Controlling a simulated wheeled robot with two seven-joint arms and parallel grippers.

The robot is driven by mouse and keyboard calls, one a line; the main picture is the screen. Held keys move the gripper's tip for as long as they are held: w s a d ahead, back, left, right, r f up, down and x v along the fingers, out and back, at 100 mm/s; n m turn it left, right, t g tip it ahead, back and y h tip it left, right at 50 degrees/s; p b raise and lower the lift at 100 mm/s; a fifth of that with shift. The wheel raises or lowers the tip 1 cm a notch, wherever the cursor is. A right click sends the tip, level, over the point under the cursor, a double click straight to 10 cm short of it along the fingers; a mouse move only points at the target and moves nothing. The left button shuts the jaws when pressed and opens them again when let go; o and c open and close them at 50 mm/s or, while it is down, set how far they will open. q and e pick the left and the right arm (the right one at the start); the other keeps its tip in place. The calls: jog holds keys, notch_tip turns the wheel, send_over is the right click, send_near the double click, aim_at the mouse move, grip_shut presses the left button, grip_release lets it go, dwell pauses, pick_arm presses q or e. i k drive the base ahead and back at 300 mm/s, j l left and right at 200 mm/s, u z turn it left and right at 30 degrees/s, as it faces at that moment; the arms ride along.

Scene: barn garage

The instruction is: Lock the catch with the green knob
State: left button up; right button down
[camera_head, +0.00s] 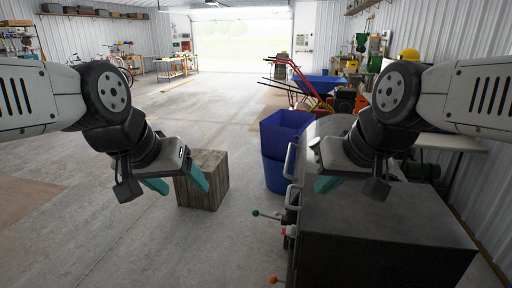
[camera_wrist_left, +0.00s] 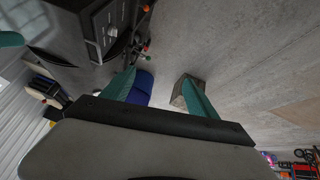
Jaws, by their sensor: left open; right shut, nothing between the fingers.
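The green knob (camera_head: 255,213) sits on the end of a thin metal lever at the left side of a dark grey metal cabinet (camera_head: 390,235). The lever runs right to a catch on the cabinet's side; the catch details are too small to tell. In the left wrist view the cabinet (camera_wrist_left: 90,40) is at upper left, with small knobs beside it. My left gripper (camera_head: 178,181) is open and empty, left of the green knob and apart from it.
An orange knob (camera_head: 273,279) is on another lever nearer me. A wooden block (camera_head: 215,183) stands on the floor behind my left gripper. Blue bins (camera_head: 277,172) stand beyond the cabinet. The floor at left is clear.

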aim_at(255, 213)
jog(key=j+z, duration=0.2)
jog(key=z, duration=0.55)
jog(key=k+j+z, duration=0.1)
jog(key=j+z, duration=0.15)
jog(key=k+j+z, duration=0.25)
jog(key=j, duration=0.2)
jog(key=k+j+z, duration=0.1)
jog(key=j+z, duration=0.2)
jog(key=k+j+z, duration=0.4)
jog(key=k+j, duration=1.75)
jog(key=i+z, duration=0.2)
jog(key=i, duration=1.7)
